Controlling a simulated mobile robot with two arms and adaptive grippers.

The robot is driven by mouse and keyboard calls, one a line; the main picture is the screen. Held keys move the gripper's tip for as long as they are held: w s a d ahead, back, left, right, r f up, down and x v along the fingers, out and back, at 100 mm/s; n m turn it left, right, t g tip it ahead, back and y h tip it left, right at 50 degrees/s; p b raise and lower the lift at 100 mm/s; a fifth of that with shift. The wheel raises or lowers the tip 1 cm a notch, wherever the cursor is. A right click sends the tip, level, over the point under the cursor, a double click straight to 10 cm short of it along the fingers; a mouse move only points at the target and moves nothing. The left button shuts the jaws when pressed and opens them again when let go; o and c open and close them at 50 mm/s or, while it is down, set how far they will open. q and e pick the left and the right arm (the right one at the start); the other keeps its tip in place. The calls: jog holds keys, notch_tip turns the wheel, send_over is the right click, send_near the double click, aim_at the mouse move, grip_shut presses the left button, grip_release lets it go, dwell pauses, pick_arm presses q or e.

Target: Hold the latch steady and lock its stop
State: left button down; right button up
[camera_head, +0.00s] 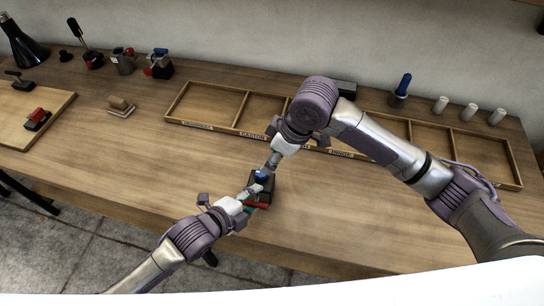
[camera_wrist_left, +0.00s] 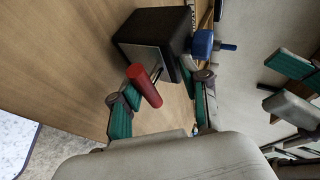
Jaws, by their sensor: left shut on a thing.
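The latch is a black block (camera_wrist_left: 150,35) with a metal face plate, a red cylindrical handle (camera_wrist_left: 143,86) and a blue knob (camera_wrist_left: 203,43), which looks like its stop. It sits near the table's front edge, where the head view shows its dark body (camera_head: 267,185). My left gripper (camera_wrist_left: 163,104) is shut on the latch, with the red handle between its teal fingers; it also shows in the head view (camera_head: 253,196). My right gripper (camera_head: 270,163) reaches down from above, beside the blue knob. In the left wrist view its teal fingers look spread, apart from the knob.
A wooden divided tray (camera_head: 180,100) runs along the back behind the latch. A board (camera_head: 60,102) with a red-handled piece (camera_head: 38,118) is at the far left. Several tools and white cylinders (camera_head: 469,112) stand at the back. The front right tabletop is clear.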

pick_arm(q)
jog(key=shift+s+a+f, duration=0.1)
jog(key=shift+s+f, duration=0.1)
jog(key=shift+f, duration=0.2)
jog(key=c, duration=0.8)
grip_release()
jog(key=shift+o, duration=1.1)
jog(key=shift+w, duration=0.1)
jog(key=shift+o, duration=0.5)
jog(key=shift+w+r, duration=0.1)
jog(key=shift+w, duration=0.05)
jog(key=shift+r, duration=0.1)
